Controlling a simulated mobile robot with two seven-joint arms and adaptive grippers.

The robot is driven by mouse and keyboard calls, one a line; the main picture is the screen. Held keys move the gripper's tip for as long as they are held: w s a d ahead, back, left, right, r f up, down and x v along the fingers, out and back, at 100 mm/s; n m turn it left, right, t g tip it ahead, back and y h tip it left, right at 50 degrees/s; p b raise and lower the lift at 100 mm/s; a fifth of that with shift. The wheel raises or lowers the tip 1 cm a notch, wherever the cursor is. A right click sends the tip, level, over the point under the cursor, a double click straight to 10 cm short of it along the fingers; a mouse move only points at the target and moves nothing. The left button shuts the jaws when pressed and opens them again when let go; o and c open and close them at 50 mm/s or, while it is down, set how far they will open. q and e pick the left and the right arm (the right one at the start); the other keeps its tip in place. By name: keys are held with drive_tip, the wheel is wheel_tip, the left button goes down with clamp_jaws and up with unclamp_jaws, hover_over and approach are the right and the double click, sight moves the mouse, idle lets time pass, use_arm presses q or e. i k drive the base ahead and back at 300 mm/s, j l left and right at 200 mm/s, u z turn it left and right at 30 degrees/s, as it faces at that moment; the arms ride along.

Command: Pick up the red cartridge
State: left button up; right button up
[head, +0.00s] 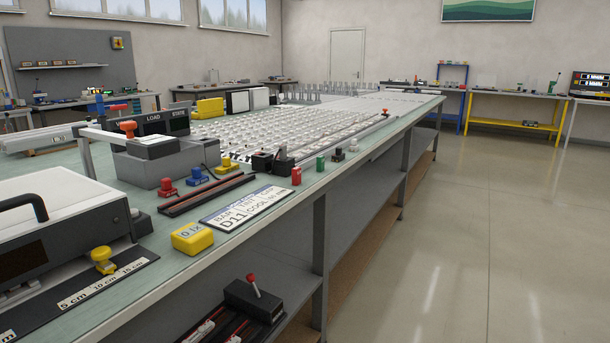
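A small upright red block (297,176), which looks like the red cartridge, stands near the right front edge of the long workbench (350,163). A similar green block (320,163) stands a little farther back along the same edge. A black device (272,162) sits just left of the red block. A red-topped knob piece (167,187) and a blue one (195,175) stand farther left. Neither of my grippers is in view.
A white printed sign (247,207) and a yellow block (192,238) lie nearer on the bench. A grey box with a handle (60,230) fills the left. A lower shelf (345,235) runs beneath the bench. The floor (480,230) to the right is clear.

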sight(296, 172)
drive_tip(key=i+l, duration=0.2)
drive_tip(key=l, duration=0.15)
drive_tip(key=i+l, duration=0.15)
drive_tip(key=l, duration=0.2)
drive_tip(key=i+l, duration=0.2)
drive_tip(key=l, duration=0.15)
drive_tip(key=i+l, duration=0.15)
drive_tip(key=l, duration=0.2)
drive_tip(key=i+l, duration=0.2)
drive_tip(key=l, duration=0.15)
drive_tip(key=i+l, duration=0.15)
drive_tip(key=l, duration=0.2)
drive_tip(key=i+l+u, duration=0.2)
drive_tip(key=l+u, duration=0.2)
drive_tip(key=l, duration=0.15)
drive_tip(key=i+l+u, duration=0.2)
drive_tip(key=k+l, duration=0.1)
